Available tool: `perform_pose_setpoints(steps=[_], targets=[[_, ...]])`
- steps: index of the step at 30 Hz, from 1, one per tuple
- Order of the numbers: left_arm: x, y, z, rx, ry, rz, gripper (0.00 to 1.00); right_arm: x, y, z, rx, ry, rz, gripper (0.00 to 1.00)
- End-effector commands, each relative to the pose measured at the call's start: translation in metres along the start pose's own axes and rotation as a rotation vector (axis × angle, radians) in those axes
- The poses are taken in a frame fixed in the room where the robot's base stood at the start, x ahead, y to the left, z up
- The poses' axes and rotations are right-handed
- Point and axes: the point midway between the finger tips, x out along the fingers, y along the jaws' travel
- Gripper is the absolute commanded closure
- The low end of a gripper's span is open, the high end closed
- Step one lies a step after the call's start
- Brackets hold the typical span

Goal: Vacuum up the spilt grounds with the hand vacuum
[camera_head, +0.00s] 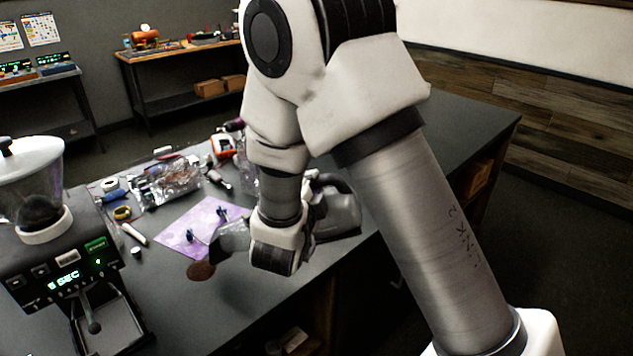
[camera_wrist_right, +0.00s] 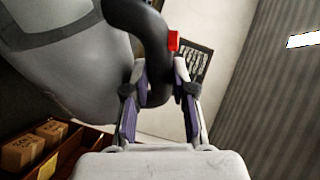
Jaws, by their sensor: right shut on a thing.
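The hand vacuum (camera_head: 340,214) is grey with a dark handle (camera_wrist_right: 153,50) and hangs over the counter. My right gripper (camera_wrist_right: 158,88) is shut on that handle, with one finger on each side of it. In the head view my right wrist covers the middle of the vacuum. Its translucent nozzle (camera_head: 234,238) points left, near the right edge of a purple mat. The spilt grounds (camera_head: 201,271) form a small round dark-brown patch on the counter, just below and left of the nozzle. Whether the nozzle touches the counter is unclear. My left gripper is out of view.
A grinder (camera_head: 50,262) with a lit display stands at the left. The purple mat (camera_head: 180,237) bears small blue parts. Tools and a clear plastic bag (camera_head: 170,183) clutter the counter behind. The counter (camera_head: 285,300) is bare at the front.

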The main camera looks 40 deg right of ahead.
Motion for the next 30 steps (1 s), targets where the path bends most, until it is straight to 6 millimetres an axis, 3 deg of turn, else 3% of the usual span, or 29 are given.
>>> perform_pose_setpoints(steps=[11,21,30], targets=[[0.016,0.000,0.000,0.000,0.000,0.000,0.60,0.001,0.022,0.022,0.002,0.000,-0.006,1.00],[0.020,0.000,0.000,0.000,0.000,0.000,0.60,-0.003,0.019,0.045,0.002,0.000,-0.006,1.00],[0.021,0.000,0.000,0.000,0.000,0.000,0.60,-0.004,0.018,0.051,0.003,0.001,-0.005,1.00]])
